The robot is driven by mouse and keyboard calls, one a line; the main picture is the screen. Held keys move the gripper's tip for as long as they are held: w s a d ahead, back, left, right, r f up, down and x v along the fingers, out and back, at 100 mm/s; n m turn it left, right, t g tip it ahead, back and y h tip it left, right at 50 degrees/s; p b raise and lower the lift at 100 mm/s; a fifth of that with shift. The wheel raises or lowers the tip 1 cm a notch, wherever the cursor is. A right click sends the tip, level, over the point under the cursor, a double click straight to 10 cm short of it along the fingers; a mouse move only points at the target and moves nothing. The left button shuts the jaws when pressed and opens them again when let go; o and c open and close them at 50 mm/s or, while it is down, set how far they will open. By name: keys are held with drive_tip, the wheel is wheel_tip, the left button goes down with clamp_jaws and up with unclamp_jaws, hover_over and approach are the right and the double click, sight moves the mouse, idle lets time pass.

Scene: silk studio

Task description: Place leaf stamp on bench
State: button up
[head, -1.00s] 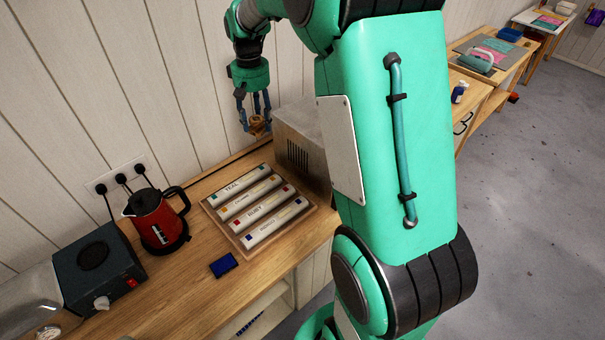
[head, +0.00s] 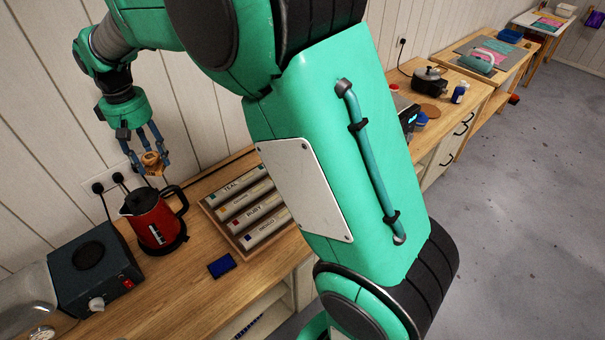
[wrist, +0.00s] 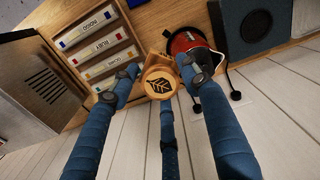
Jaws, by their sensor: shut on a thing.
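The leaf stamp (wrist: 159,82) is a small wooden block with a round face carved with a leaf. It is between the blue fingers of my gripper (wrist: 157,85) in the wrist view, its leaf face towards that camera. In the head view my gripper (head: 151,158) is shut on the stamp (head: 152,166), in the air by the wall, above and behind the red kettle. The wooden bench (head: 192,277) runs along the wall below. Part of the bench is hidden behind my arm.
The red kettle (head: 153,222) stands on the bench below my gripper, left of a tray (head: 238,236) of labelled tubes. A dark hotplate box (head: 92,268) is farther left. A small blue pad (head: 221,266) lies in front. Bare wood shows around the pad. A metal box (wrist: 40,97) shows in the wrist view.

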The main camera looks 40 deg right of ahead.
drive_tip(key=s+a+n+b, duration=0.1)
drive_tip(key=s+a+n, duration=0.25)
drive_tip(key=a, duration=0.95)
drive_tip(key=s+a+n+b, duration=0.15)
drive_tip(key=s+a, duration=0.25)
drive_tip(key=a, duration=0.9)
drive_tip(key=s+a+n+b, duration=0.1)
drive_tip(key=s+a+n, duration=0.4)
drive_tip(key=s+a, duration=1.35)
drive_tip(key=f, duration=1.1)
drive_tip(key=w+a+f, duration=0.1)
drive_tip(key=f, duration=1)
drive_tip(key=w+f, duration=0.1)
drive_tip(key=f, duration=1)
drive_tip(key=shift+a+f, duration=0.15)
drive_tip(key=shift+f, duration=0.2)
drive_tip(key=shift+w+a, duration=0.1)
drive_tip(key=shift+a, duration=0.05)
drive_tip(key=w+a, duration=0.3)
drive_tip(key=a, duration=0.1)
drive_tip(key=w+a+f, duration=0.1)
drive_tip(key=w+a, duration=0.2)
drive_tip(key=a, duration=0.1)
drive_tip(key=w+a, duration=0.4)
drive_tip(key=shift+f, duration=0.25)
